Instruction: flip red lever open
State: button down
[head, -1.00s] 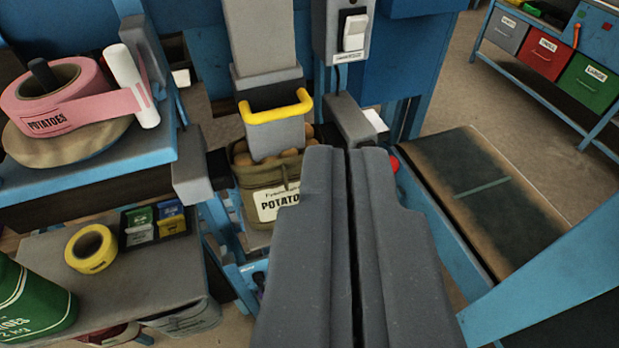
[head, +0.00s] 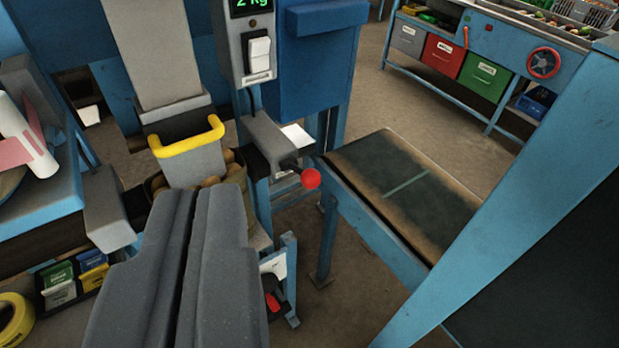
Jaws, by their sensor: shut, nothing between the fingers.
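The red ball knob (head: 310,178) sits on a short dark rod that sticks out to the right from a grey box (head: 265,140), below the switch panel. It is in full view and nothing touches it. My gripper (head: 195,198) is shut and empty, low and left of the knob, with a clear gap between them. Its fingers hide most of the potato sack (head: 234,170) under the grey chute. A second small red part (head: 272,302) shows low on the blue frame, just right of my gripper; I cannot tell what it is.
The grey chute with a yellow bar (head: 187,137) stands left of the knob. A dark conveyor belt (head: 415,185) lies to the right. A blue slanted beam (head: 520,200) crosses the right side. A white switch (head: 259,50) and a 2 kg display are above.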

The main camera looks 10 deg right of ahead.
jog(key=w+d+f+m+g+y+p, duration=0.2)
jog(key=w+d+f+m, duration=0.1)
jog(key=w+f+m, duration=0.4)
jog(key=w+d+f+m+g+y+p, duration=0.25)
jog(key=w+f+m, duration=0.25)
jog(key=w+f, duration=0.3)
jog(key=w+d+f+m+t+p, duration=0.1)
jog(key=w+d+f+m+p, duration=0.1)
jog(key=d+f+m, duration=0.3)
jog(key=w+d+f+m+y+p, duration=0.1)
jog(key=w+d+f+m+p, duration=0.1)
jog(key=d+f+m, duration=0.4)
notch_tip(320, 180, down, 4)
jog(key=m, duration=0.6)
jog(key=shift+w+f+m+t, duration=0.15)
jog(key=shift+f+m+t, duration=0.1)
jog(key=shift+m+t, duration=0.1)
jog(key=shift+y, duration=0.25)
send_near(300, 170)
jog(key=f, duration=0.1)
jog(key=w+f, duration=0.1)
jog(key=f, duration=0.1)
jog(key=w+f, duration=0.1)
jog(key=f, duration=0.1)
jog(key=shift+a, duration=0.15)
jog(key=shift+w+a+r+p, duration=0.1)
jog(key=shift+w+r+p, duration=0.1)
jog(key=shift+p, duration=0.25)
